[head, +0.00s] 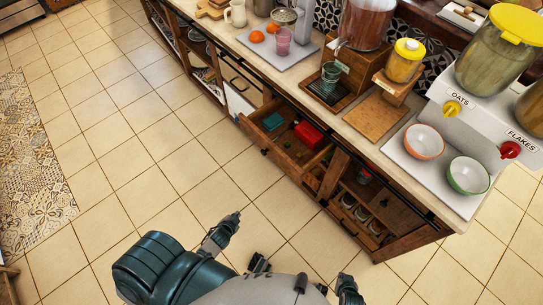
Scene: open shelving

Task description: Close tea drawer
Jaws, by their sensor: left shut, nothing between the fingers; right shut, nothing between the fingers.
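The tea drawer (272,151) is a wooden drawer pulled out from under the counter in the middle of the head view. Its front has dark knobs and faces the open floor. A red box (309,134), a teal box (272,121) and small items lie inside. My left gripper (229,226) is shut and empty over the floor, below and left of the drawer front and apart from it. My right gripper (348,289) is shut and empty at the bottom edge, only partly in view, well away from the drawer.
The counter (306,96) above the drawer holds dispensers, a pink bowl (424,142), a green-rimmed bowl (468,175) and a tray with oranges. An open shelf (372,205) with cups is right of the drawer. The tiled floor (130,165) in front is clear.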

